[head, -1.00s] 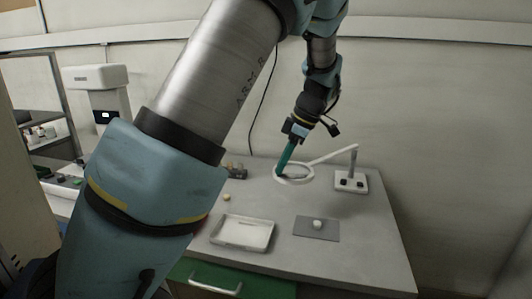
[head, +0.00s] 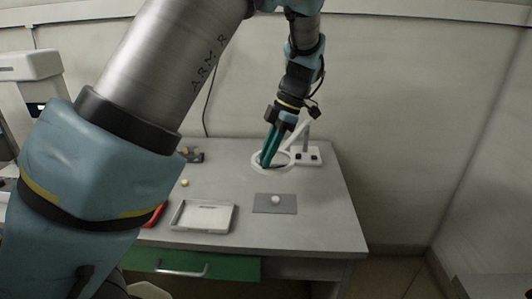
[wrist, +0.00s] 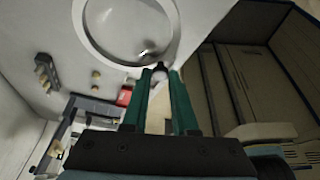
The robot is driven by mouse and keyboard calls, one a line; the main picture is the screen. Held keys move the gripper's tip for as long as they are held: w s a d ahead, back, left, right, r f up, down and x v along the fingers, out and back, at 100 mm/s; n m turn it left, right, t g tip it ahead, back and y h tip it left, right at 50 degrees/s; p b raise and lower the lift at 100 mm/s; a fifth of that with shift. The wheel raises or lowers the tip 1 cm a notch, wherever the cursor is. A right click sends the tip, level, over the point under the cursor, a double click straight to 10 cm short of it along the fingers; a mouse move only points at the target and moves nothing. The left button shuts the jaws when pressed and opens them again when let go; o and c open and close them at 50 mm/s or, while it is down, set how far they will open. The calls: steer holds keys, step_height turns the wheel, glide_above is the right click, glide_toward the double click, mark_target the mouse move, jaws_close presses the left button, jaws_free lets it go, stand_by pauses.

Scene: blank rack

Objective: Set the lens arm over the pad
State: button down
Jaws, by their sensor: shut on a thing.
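The lens arm has a white ring (head: 290,163) on a thin jointed arm, which rises from a white base (head: 308,155) at the back right of the table. My gripper (head: 264,164) points down at the left side of the ring, its long green fingers shut on the rim. In the wrist view the ring (wrist: 82,35) fills the top, and the fingertips (wrist: 160,70) meet its near edge around a small pale part. The grey pad (head: 262,208) lies flat in front of the ring and bears a small whitish round piece (head: 276,200). The ring stands behind the pad.
A white shallow tray (head: 203,229) sits left of the pad. A small yellowish piece (head: 184,183) and a dark block (head: 192,155) lie further back left. A green drawer (head: 200,262) is under the front edge. The table's right side is clear.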

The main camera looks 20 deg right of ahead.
steer(key=c, duration=0.7)
jaws_free()
steer(key=b+v, duration=0.1)
steer(key=v, duration=0.9)
steer(key=shift+d+r+b, duration=0.1)
steer(key=shift+r+b, duration=0.3)
steer(key=w+a+f+m+g+h, duration=0.15)
steer(key=a+f+m, duration=0.25)
steer(key=a, duration=0.6)
steer(key=w+a+f+m+t+h, duration=0.1)
steer(key=w+a+f+m+h, duration=0.2)
steer(key=a, duration=0.6)
steer(key=s+a+f+m, duration=0.2)
steer(key=a+m, duration=0.1)
steer(key=a, duration=0.2)
steer(key=s+a+f+m+t, duration=0.1)
steer(key=s+a+m, duration=0.2)
steer(key=a+m, duration=0.1)
steer(key=s+a+f+m, duration=0.2)
steer(key=a+m, duration=0.2)
steer(key=a, duration=0.2)
steer(key=shift+s+a+f+t, duration=0.15)
steer(key=shift+s+f+t, duration=0.2)
steer(key=shift+s, duration=0.05)
